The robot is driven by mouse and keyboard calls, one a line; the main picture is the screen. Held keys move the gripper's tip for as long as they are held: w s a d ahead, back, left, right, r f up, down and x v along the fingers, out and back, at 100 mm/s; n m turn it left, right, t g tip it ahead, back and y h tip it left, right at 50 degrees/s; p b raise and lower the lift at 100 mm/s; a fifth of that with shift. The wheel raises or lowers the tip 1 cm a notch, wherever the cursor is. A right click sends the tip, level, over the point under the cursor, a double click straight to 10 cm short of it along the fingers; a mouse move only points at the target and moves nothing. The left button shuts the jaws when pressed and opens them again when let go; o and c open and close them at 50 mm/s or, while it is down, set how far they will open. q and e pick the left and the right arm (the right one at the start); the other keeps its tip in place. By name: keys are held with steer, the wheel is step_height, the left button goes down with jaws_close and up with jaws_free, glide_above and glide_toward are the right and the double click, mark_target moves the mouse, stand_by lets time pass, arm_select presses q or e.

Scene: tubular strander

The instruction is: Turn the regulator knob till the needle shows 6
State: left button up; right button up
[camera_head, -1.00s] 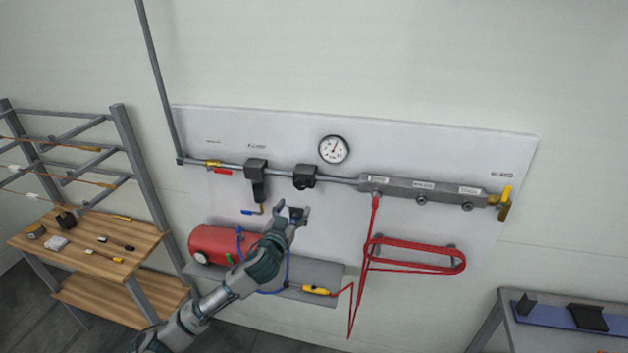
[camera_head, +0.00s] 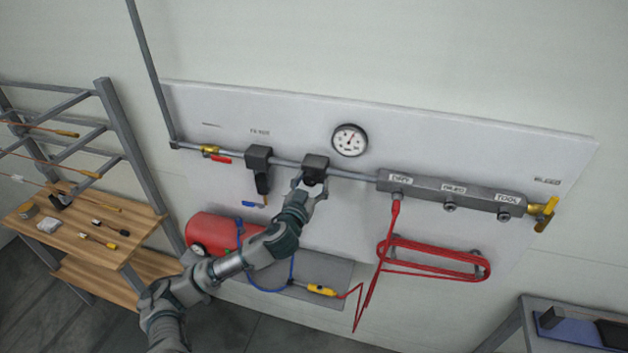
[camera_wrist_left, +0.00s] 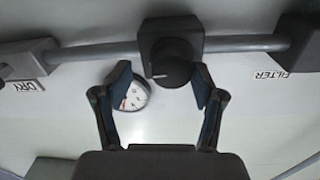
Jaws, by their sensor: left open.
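The regulator (camera_head: 315,165) is a dark block on the grey pipe, below the round white gauge (camera_head: 349,140). The gauge's needle is too small to read for certain. In the left wrist view the black regulator knob (camera_wrist_left: 172,66) with a pale mark shows just beyond the fingertips, and the gauge (camera_wrist_left: 131,94) shows partly behind a finger. My left gripper (camera_head: 307,186) is open just below the regulator; in the left wrist view its two fingers (camera_wrist_left: 162,88) stand apart, with the knob between and ahead of their tips. My right gripper is not in view.
The filter (camera_head: 258,170) with a blue lever hangs left of the regulator. A manifold (camera_head: 450,194) is at right, with a red hose (camera_head: 435,262) coiled below. A red tank (camera_head: 215,233) sits on the shelf under my left arm.

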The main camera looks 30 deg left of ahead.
arm_select(q)
steer(key=shift+a+f, duration=0.2)
steer(key=shift+a, duration=0.85)
steer(key=c, duration=1)
steer(key=shift+c, duration=0.7)
steer(key=shift+d+r, duration=0.15)
steer(key=shift+d, duration=0.35)
steer(key=shift+r, duration=0.1)
steer(key=shift+a+m+p, duration=0.15)
steer(key=shift+m+p, duration=0.2)
steer(key=shift+m, duration=0.05)
steer(key=shift+a, duration=0.15)
steer(key=o, duration=1.1)
steer(key=shift+w+d, duration=0.1)
steer(key=shift+d, duration=0.1)
steer(key=shift+o, duration=0.2)
steer(key=shift+a, duration=0.1)
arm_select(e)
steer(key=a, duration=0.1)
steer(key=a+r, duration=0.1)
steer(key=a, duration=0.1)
